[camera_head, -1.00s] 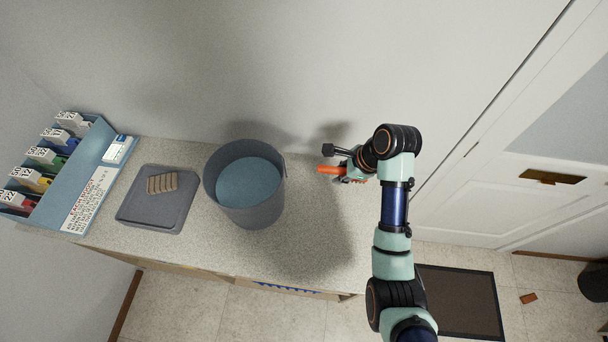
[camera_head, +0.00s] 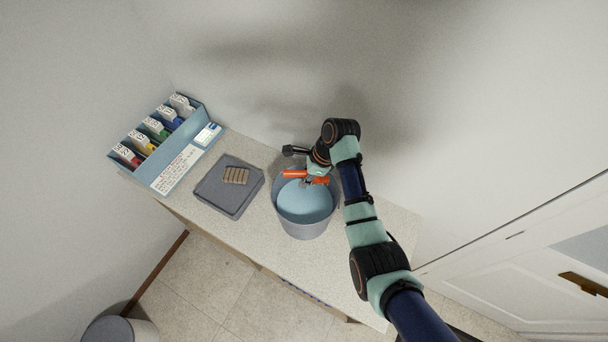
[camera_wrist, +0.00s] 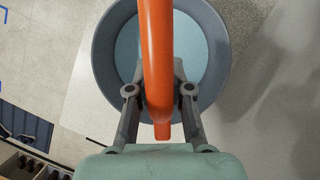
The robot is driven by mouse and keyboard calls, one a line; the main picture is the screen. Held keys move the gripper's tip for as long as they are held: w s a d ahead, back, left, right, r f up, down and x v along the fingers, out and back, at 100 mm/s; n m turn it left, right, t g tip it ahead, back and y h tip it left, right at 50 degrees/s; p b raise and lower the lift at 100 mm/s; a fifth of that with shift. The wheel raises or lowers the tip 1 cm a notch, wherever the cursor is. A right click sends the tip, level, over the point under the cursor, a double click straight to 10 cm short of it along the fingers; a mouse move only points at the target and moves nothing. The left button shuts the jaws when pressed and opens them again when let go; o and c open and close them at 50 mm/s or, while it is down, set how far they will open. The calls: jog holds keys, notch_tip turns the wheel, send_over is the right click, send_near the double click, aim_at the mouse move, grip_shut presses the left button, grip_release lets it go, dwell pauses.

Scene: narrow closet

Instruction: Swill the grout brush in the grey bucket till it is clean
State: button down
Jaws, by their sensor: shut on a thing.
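The grey bucket (camera_head: 305,231) stands on the speckled counter with pale blue water (camera_head: 306,204) in it. My gripper (camera_head: 314,181) is over the back part of the bucket, shut on an orange-handled tool, which I take to be the grout brush (camera_head: 294,174). In the wrist view the orange handle (camera_wrist: 156,45) runs between the fingers, with the bucket (camera_wrist: 103,55) and its water (camera_wrist: 126,50) behind it. I see no bristles; the brush head is hidden. The brush looks above the water, but I cannot tell by how much.
A dark grey tray (camera_head: 213,197) with a ridged tan block (camera_head: 236,176) lies left of the bucket. Beyond it is a blue rack (camera_head: 165,181) with several numbered, coloured items. A wall runs close behind the counter. The counter (camera_head: 262,236) in front of the bucket is clear.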

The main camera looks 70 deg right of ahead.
jog(key=shift+f, duration=0.1)
notch_tip(320, 180, down, 15)
jog(key=b, duration=0.7)
jog(key=shift+b, duration=0.4)
dwell(1.3)
notch_tip(320, 180, up, 6)
jog(key=p, duration=0.6)
jog(key=shift+f+p, duration=0.1)
jog(key=shift+p, duration=0.25)
dwell(1.4)
notch_tip(320, 180, up, 8)
jog(key=shift+p, duration=0.55)
